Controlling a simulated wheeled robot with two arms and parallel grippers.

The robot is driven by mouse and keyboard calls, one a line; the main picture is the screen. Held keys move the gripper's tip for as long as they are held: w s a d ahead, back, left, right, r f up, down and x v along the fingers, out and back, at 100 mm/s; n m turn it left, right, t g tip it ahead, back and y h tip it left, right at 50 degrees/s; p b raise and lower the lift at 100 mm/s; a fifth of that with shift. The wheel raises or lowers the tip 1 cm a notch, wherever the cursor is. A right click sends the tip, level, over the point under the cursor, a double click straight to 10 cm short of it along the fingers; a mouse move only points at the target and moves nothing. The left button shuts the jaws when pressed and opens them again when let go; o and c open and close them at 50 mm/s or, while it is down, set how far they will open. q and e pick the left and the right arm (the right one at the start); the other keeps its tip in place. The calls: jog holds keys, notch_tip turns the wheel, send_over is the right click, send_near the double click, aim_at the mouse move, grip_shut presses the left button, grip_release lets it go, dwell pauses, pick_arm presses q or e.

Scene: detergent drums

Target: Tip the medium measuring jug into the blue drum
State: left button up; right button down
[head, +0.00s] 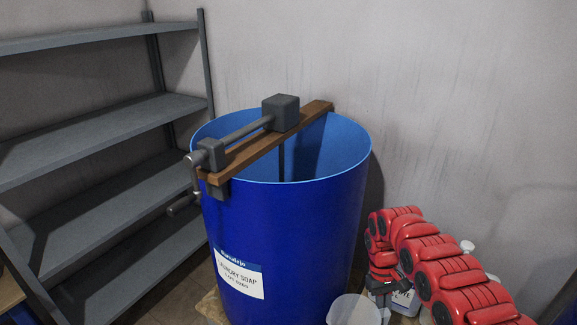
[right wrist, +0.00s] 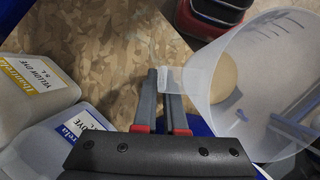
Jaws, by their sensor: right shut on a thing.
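The blue drum (head: 290,240) stands upright in the middle of the head view, open at the top, with a "laundry soap" label on its side. A clear measuring jug (head: 352,311) is low in front of the drum, cut off by the bottom edge. The jug is below the drum's rim. My left gripper is out of view.
A wooden bar (head: 265,142) with a grey crank mixer lies across the drum's rim; the opening right of it is free. Dye containers (right wrist: 35,75) (right wrist: 65,140) stand left in the wrist view, beside a brown patterned board (right wrist: 90,40). Grey shelves (head: 100,120) are empty.

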aim_at(356, 308)
jog(key=a+r, duration=0.1)
jog(key=a, duration=0.1)
jog(key=a+r+m, duration=0.1)
jog(key=a+r, duration=0.1)
jog(key=a, duration=0.1)
jog(key=a+r+m+y, duration=0.1)
jog(key=a, duration=0.1)
jog(key=shift+s+a+r+b, duration=0.2)
jog(key=shift+a+r+b, duration=0.1)
jog(key=shift+a+r, duration=0.05)
jog(key=shift+a, duration=0.1)
